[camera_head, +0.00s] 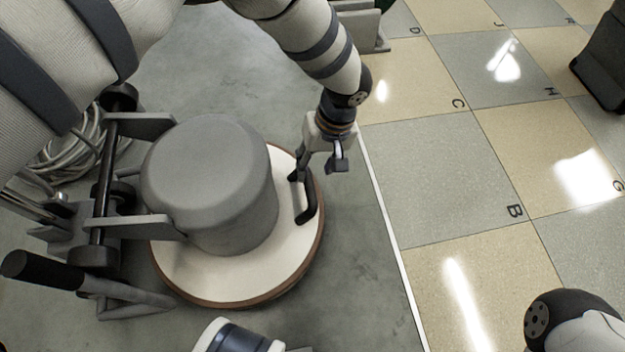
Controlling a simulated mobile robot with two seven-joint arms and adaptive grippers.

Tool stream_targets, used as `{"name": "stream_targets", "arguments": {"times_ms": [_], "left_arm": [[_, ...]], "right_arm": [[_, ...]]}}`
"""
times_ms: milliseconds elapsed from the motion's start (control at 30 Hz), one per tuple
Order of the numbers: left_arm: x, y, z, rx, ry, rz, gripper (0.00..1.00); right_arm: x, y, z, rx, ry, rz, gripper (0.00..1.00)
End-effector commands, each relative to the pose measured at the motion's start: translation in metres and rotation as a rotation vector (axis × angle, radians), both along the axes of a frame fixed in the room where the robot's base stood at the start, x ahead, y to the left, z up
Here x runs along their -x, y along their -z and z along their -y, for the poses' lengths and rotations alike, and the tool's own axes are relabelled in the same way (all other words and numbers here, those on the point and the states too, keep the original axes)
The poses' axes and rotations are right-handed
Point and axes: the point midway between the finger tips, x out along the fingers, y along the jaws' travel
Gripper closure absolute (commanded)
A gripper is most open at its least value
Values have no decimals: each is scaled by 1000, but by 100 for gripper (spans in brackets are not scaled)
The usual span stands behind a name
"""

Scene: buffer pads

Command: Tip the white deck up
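The white deck (225,275) is a round disc with a brown rim, lying flat and low over the grey floor. A grey motor housing (205,170) stands on it. A black bar handle (306,200) is fixed to the deck's right side. My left gripper (322,168) is over the deck's right edge, at the upper end of the handle. Its fingers look spread apart, with one close to the handle; whether they touch is unclear. My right gripper is out of view.
A black hinge bar (104,185) with grey brackets joins the deck's left side. A black grip (40,268) sticks out at lower left. Coiled cable (75,150) lies behind. Lettered tiles (450,170) to the right are mostly clear, with a dark object (603,65) at upper right.

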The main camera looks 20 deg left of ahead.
Motion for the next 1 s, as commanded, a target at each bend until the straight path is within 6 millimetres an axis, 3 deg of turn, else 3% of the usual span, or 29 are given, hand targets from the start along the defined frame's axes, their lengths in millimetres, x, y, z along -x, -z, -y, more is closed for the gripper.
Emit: {"name": "stream_targets", "arguments": {"times_ms": [33,100,233,600,767,1000], "left_arm": [[2,17,-2,0,-2,-4,60],[3,32,-5,2,-2,-2,60],[6,51,-8,1,-1,-1,60],[7,59,-10,1,0,0,60],[7,59,-10,1,0,-2,97],[7,59,-9,3,0,-1,100]], "right_arm": [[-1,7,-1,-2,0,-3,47],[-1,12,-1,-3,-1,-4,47],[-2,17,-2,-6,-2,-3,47],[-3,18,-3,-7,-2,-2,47],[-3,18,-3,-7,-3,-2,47],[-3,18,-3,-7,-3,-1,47]]}}
